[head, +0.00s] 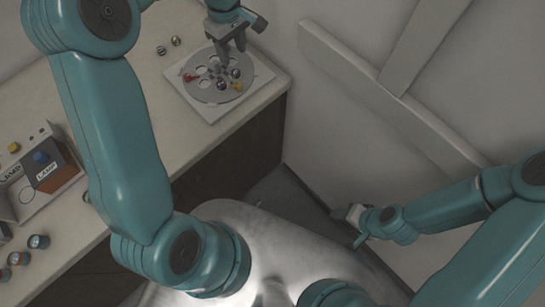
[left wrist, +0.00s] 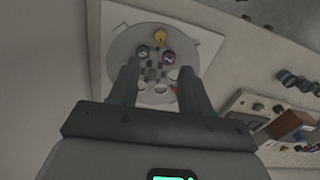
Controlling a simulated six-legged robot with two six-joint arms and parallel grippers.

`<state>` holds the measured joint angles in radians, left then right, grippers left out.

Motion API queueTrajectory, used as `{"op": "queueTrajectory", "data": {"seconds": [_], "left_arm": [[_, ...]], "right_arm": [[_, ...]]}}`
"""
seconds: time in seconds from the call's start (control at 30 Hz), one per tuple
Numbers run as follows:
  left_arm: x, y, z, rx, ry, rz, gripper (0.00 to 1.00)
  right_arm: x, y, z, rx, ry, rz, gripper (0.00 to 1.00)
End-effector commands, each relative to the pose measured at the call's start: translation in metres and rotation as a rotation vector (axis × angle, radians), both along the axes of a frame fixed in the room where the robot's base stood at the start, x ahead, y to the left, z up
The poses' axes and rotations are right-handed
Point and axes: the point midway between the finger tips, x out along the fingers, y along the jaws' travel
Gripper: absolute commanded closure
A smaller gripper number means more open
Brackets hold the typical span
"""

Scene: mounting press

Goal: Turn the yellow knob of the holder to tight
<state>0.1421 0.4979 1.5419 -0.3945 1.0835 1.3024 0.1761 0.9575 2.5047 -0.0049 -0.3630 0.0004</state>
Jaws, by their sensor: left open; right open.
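The holder is a grey round disc (head: 203,91) with several round holes, lying on a white square plate (head: 258,83) on the bench. Its yellow knob (head: 238,87) sits near the disc's edge; in the left wrist view the yellow knob (left wrist: 160,36) is at the far side of the disc. My left gripper (head: 229,56) is open above the disc, its fingers (left wrist: 158,82) spread and empty, apart from the yellow knob. My right gripper (head: 352,218) is open and away from the bench, low at the right. Which setting the knob points to cannot be read.
A red part (head: 190,77) and dark round samples sit on the disc. Two small round pieces (head: 168,46) lie behind it. A wall is right of the bench.

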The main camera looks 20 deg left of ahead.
Motion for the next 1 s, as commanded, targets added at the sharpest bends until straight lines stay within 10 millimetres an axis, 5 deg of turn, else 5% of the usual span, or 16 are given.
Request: {"op": "queueTrajectory", "data": {"seconds": [0.17, 1.0], "left_arm": [[0.000, -0.002, 0.031, -0.004, 0.000, -0.011, 0.52], [-0.023, -0.085, -0.140, -0.179, -0.055, -0.448, 0.52]], "right_arm": [[0.000, 0.000, -0.006, 0.000, 0.000, 0.000, 0.40], [0.000, 0.000, -0.034, 0.000, 0.000, 0.000, 0.40]]}}
